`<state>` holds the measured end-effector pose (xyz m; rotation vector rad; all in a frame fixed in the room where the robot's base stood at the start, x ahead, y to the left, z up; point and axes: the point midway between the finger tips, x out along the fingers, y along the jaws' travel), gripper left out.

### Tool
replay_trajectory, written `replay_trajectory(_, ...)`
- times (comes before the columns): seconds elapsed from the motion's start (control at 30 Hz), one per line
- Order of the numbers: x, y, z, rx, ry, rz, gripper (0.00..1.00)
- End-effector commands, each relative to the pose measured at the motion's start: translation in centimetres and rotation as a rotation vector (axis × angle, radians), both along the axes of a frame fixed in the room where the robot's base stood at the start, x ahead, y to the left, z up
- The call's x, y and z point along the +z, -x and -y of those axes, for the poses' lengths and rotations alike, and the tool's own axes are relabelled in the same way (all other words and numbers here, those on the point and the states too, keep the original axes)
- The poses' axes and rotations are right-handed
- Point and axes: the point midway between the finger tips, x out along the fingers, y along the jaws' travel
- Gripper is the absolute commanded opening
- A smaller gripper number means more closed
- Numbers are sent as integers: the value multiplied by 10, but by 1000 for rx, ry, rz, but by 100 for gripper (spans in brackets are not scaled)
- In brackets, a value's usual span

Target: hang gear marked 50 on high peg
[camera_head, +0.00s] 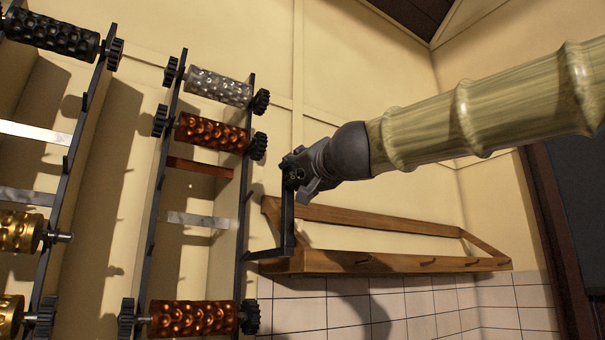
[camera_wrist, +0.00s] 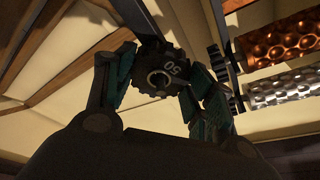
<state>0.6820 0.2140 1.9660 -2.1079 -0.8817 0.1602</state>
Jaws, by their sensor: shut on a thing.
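A dark toothed gear marked 50 (camera_wrist: 160,77) is held between the two fingers of my gripper (camera_wrist: 158,88) in the wrist view. It has a round ring at its centre, and its marked face is toward the camera. In the head view my gripper (camera_head: 300,172) is at the top of a dark upright bracket (camera_head: 288,215), just right of the roller rack. The gear is hard to make out there against the dark parts. I cannot tell whether it touches the bracket, and no high peg shows clearly at its top.
The rack holds a silver roller (camera_head: 218,87), a copper roller (camera_head: 212,132) and a lower copper roller (camera_head: 194,318), with dark gears at their ends. Another rack with a black roller (camera_head: 52,33) stands left. A wooden wall shelf (camera_head: 385,263) with small pegs is behind the bracket.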

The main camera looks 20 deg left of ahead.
Motion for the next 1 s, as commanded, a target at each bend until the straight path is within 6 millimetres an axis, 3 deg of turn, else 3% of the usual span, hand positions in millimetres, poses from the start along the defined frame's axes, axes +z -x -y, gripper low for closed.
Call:
replay_trajectory(0.17,1,0,0,0,-1,1,20)
replay_trajectory(0.2,1,0,0,0,-1,1,56)
replay_trajectory(0.33,1,0,0,-1,-1,0,79)
replay_trajectory(0.77,0,3,3,0,0,0,79)
replay_trajectory(1.0,-5,27,24,0,-1,1,79)
